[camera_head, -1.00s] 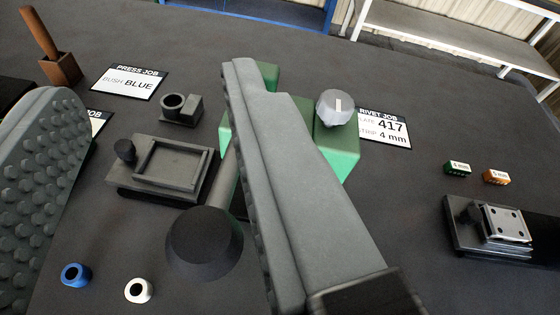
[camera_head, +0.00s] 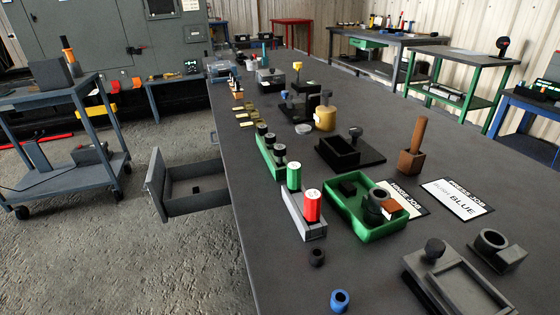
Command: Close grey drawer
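The grey drawer (camera_head: 150,195) sticks out from the left side of the long dark workbench, pulled open over the concrete floor. Its inside shows, with a small dark block (camera_head: 195,190) on its floor. Its front panel stands out to the left, clear of the bench side. My gripper is not in view, so its state does not show.
The workbench top (camera_head: 255,240) carries a green tray (camera_head: 345,212), red and green cylinders, dark fixtures and label cards. A grey cart (camera_head: 60,110) stands left of the drawer. The concrete floor (camera_head: 180,270) in front of the drawer is clear.

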